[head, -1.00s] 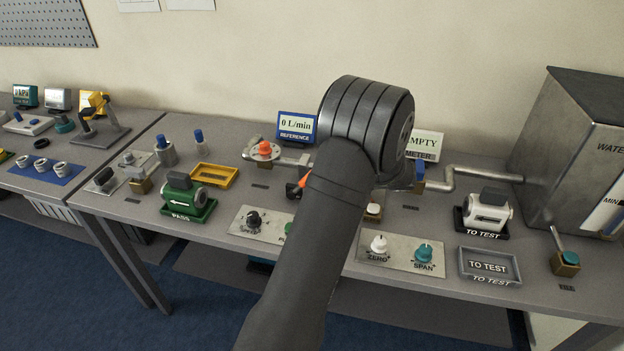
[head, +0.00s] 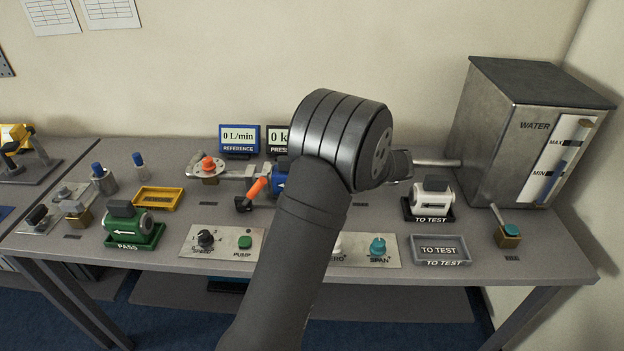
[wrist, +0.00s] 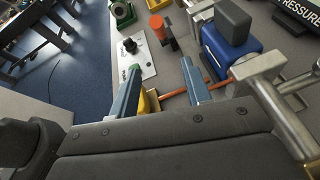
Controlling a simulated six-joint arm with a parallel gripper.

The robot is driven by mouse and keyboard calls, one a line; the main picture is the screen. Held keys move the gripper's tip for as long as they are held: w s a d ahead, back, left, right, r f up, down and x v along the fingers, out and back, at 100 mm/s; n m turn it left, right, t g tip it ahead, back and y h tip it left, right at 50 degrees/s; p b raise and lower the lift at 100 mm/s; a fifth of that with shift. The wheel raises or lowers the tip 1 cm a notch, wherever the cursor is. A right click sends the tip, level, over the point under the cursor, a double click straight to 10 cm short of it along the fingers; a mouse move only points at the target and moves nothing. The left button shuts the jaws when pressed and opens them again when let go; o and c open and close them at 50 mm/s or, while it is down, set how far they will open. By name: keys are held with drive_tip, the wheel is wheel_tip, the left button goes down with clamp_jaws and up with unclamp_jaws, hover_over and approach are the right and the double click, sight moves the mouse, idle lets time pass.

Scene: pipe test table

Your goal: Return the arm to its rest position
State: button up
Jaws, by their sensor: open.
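My arm (head: 300,230) reaches up from the bottom of the head view over the bench. Its large round dark joint (head: 345,138) is in front of the pipe line. The arm hides my gripper in the head view. In the wrist view my gripper (wrist: 160,68) shows two blue-grey fingers held apart, with no object visible between their tips. Beyond them is a blue meter body (wrist: 228,45) with a grey top, also partly seen in the head view (head: 280,184) behind the arm. An orange-handled valve lever (head: 253,190) is just left of it.
A steel water tank (head: 505,125) stands at the right, joined by a pipe. A white meter (head: 431,197) sits by the TO TEST tray (head: 440,250). A green meter (head: 128,222) sits on the PASS tray at left. The REFERENCE display (head: 239,139) stands behind. The knob panel (head: 222,242) is in front.

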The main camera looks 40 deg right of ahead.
sight(253, 188)
drive_tip(key=shift+w, duration=0.1)
drive_tip(key=x, duration=1.7)
drive_tip(key=shift+w+a, duration=0.1)
drive_tip(key=shift+a, duration=0.05)
drive_tip(key=shift+a, duration=0.15)
drive_tip(key=shift+w+a+r+g+h, duration=0.3)
drive_tip(key=shift+r+g+h, duration=0.1)
drive_tip(key=shift+g, duration=0.1)
drive_tip(key=w+a+g+h, duration=0.1)
drive_tip(key=w+a+r+g+h, duration=0.1)
drive_tip(key=g+h, duration=0.1)
drive_tip(key=shift+w+a+n, duration=0.15)
drive_tip(key=shift+w+n, duration=0.1)
drive_tip(key=shift+n, duration=0.05)
drive_tip(key=shift+w+a+g+h, duration=0.65)
drive_tip(key=shift+g+h, duration=0.35)
drive_tip(key=shift+g, duration=0.1)
drive_tip(key=shift+w+a+f+g+h, duration=0.4)
drive_tip(key=shift+w+a+g+h, duration=0.25)
drive_tip(key=shift+g+h, duration=0.3)
drive_tip(key=shift+w+a+f+g+h, duration=0.35)
drive_tip(key=shift+w+a+g+h, duration=0.3)
drive_tip(key=shift+g+h, duration=0.3)
